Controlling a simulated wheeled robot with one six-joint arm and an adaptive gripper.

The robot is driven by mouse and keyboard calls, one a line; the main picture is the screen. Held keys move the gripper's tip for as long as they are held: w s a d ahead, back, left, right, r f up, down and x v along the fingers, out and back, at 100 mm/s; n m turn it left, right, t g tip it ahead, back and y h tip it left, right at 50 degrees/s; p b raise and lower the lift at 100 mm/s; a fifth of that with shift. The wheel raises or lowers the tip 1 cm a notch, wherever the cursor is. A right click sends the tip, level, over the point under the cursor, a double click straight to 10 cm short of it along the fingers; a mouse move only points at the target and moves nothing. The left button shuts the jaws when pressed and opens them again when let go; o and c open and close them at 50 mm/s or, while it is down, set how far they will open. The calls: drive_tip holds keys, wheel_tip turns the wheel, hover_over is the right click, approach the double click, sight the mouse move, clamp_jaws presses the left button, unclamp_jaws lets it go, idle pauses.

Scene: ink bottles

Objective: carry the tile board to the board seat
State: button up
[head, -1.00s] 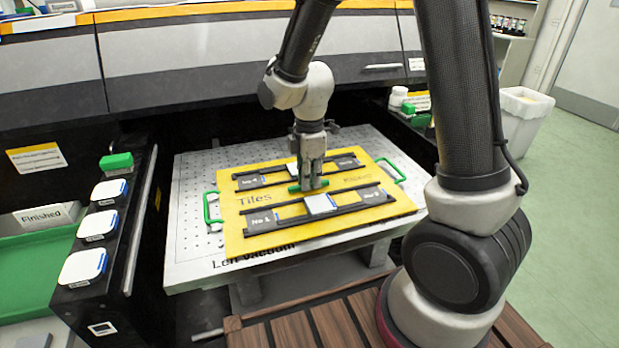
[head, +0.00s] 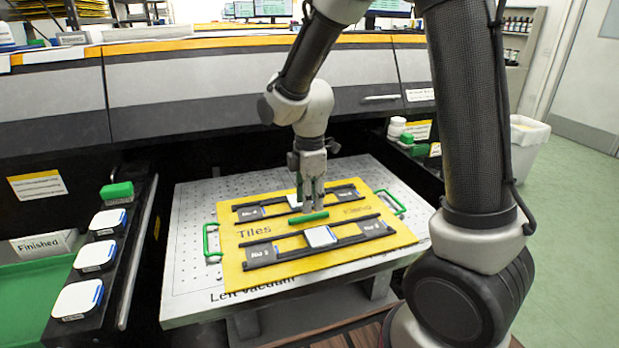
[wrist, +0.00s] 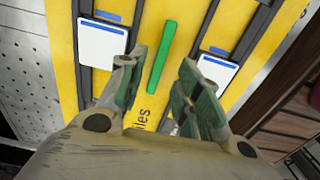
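The tile board (head: 232,262) is a yellow board marked "Tiles", with dark rails, white tiles and a green grip bar (head: 308,218) at its middle. It lies flat on a white perforated plate (head: 185,300) whose front edge reads "Left vacuum". My gripper (head: 313,196) is over the middle of the board, fingers pointing down, just above the bar. In the wrist view its fingers (wrist: 163,90) are spread and empty; the green bar (wrist: 161,57) shows beyond and between them, apart from both. I cannot tell whether the plate is the board seat.
At left is a dark ledge (head: 128,240) with several white tiles and a green tray (head: 25,300) beside a "Finished" sign. A grey and black cabinet front (head: 200,90) closes off the back.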

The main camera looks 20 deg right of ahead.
sight(310, 216)
wheel_tip(310, 216, up, 9)
drive_tip(key=s+d+r+m+t, duration=0.2)
drive_tip(key=s+d+r+m, duration=0.2)
drive_tip(key=s+d+m, duration=0.3)
drive_tip(key=s+d+r+m+t, duration=0.2)
drive_tip(key=s+d+r+m, duration=0.2)
drive_tip(key=s+d+m, duration=0.4)
drive_tip(key=s+m, duration=0.3)
drive_tip(key=s, duration=0.1)
drive_tip(key=shift+r, duration=0.2)
